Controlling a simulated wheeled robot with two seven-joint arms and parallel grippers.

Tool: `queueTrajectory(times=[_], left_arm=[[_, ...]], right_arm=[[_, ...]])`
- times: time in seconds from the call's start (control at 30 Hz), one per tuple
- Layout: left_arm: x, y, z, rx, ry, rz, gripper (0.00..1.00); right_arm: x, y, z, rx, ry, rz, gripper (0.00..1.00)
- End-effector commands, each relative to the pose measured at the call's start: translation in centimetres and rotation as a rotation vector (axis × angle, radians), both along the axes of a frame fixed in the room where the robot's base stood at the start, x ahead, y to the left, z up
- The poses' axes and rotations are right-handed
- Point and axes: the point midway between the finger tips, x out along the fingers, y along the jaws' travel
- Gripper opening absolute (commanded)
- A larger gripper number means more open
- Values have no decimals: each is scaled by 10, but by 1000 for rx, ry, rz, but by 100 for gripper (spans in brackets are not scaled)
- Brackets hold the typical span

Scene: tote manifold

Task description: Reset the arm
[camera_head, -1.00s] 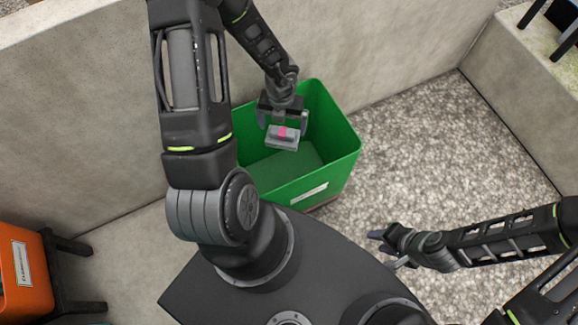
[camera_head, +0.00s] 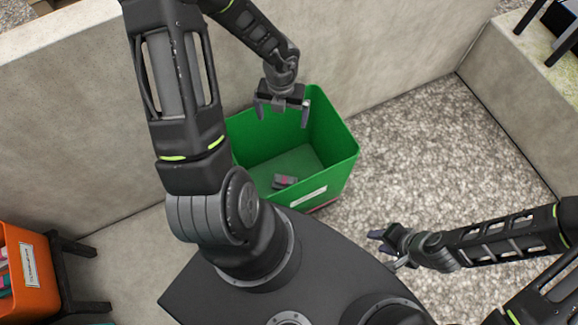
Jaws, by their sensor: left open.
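My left gripper (camera_head: 281,108) is open and empty above the back part of the green tote (camera_head: 335,170), its fingers pointing down. A small grey object with a pink or red patch (camera_head: 286,181) lies on the tote's floor, below and apart from the gripper. My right gripper (camera_head: 381,243) is low at the right, over the gravel floor.
An orange tote (camera_head: 30,275) with several items stands on a dark stand at the lower left. A concrete wall (camera_head: 70,110) runs behind the green tote. A raised concrete block (camera_head: 510,100) is at the right. The gravel (camera_head: 420,140) between is clear.

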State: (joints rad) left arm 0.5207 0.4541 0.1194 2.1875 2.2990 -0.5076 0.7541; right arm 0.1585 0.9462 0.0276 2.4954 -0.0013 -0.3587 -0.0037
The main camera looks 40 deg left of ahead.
Motion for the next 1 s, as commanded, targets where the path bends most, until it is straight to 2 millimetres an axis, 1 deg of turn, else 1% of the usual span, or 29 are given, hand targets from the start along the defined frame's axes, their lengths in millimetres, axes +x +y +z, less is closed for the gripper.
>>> queueTrajectory(times=[0.83,0.93,1.0], left_arm=[[0,0,-1,0,0,-4,100],[1,0,-1,2,-4,-49,100],[4,6,-1,27,-18,-149,100]], right_arm=[[0,0,-1,0,0,0,36],[0,0,-1,0,0,0,36],[0,0,-1,0,0,-1,36]])
